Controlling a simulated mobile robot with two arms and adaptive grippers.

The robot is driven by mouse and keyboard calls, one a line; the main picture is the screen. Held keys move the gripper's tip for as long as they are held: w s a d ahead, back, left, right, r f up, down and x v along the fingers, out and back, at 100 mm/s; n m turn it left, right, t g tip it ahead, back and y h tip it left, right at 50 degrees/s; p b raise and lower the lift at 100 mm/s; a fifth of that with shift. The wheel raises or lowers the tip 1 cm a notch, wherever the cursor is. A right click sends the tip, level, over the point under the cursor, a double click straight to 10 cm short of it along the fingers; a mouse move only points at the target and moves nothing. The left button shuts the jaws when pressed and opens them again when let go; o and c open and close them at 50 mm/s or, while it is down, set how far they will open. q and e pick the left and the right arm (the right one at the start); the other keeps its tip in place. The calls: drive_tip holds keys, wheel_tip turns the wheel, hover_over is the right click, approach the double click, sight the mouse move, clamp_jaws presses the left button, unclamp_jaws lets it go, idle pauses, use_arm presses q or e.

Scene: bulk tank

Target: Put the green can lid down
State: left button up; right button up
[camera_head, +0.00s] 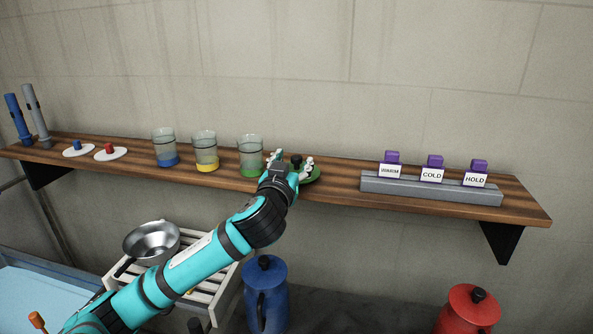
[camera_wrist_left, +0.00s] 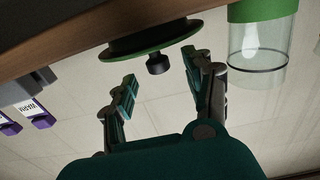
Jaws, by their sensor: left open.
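The green can lid (camera_head: 311,177) rests on the wooden shelf, just right of the green-banded glass jar (camera_head: 251,152). Its black knob (camera_head: 296,159) points up. My left gripper (camera_head: 292,164) is open at the lid, its fingers spread either side of the knob and partly hiding the lid. The left wrist view is upside down; there the lid (camera_wrist_left: 145,43) lies flat against the shelf and its knob (camera_wrist_left: 157,65) sits between the open fingertips (camera_wrist_left: 159,72), with gaps visible. My right gripper is not in view.
Blue-banded (camera_head: 165,147) and yellow-banded (camera_head: 205,150) jars stand left on the shelf (camera_head: 340,187). A grey block (camera_head: 425,188) with WARM, COLD and HOLD tags stands right. A blue can (camera_head: 265,290), a red can (camera_head: 468,310) and a pan (camera_head: 152,241) are below. The shelf between lid and block is clear.

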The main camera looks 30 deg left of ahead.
use_arm(q)
drive_tip(key=x, duration=0.2)
drive_tip(key=shift+w, duration=0.35)
drive_tip(key=shift+s, duration=0.15)
drive_tip(key=shift+c, duration=1.1)
clamp_jaws()
